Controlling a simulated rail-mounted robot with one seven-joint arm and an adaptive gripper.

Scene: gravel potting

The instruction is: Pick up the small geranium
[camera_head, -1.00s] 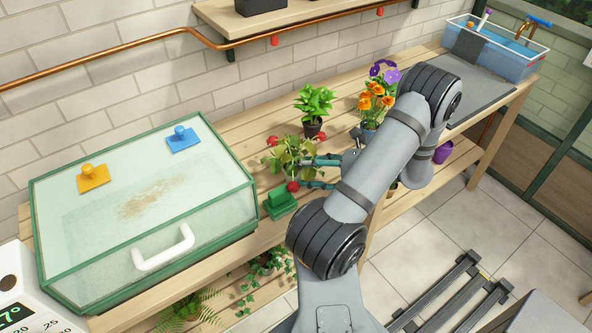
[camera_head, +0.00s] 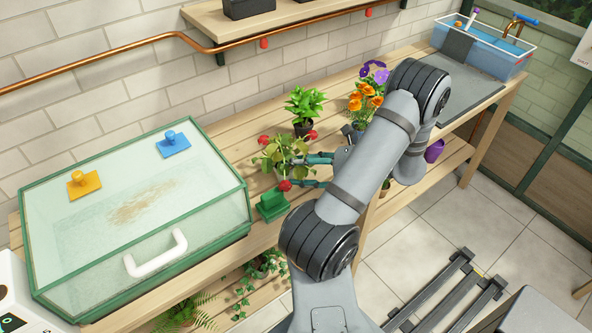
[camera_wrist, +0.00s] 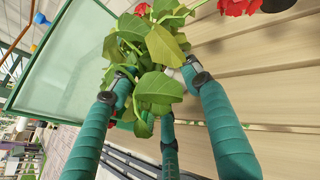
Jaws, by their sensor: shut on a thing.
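The small geranium (camera_head: 284,152) has green, partly yellowish leaves and several red flower heads. It is at the bench (camera_head: 232,138), left of my gripper in the head view. My gripper (camera_head: 311,171) has teal fingers and reaches in from the right, shut on the geranium low among its leaves. In the wrist view, the fingers of my gripper (camera_wrist: 160,92) close in around the leaves of the geranium (camera_wrist: 158,45). The pot is hidden by leaves and fingers, so I cannot tell whether it touches the bench.
A green block-like object (camera_head: 272,205) stands just in front of the geranium. A leafy potted plant (camera_head: 305,103) is close behind, and orange and purple flowers (camera_head: 366,97) stand to the right. A glass-topped green case (camera_head: 130,215) fills the left side.

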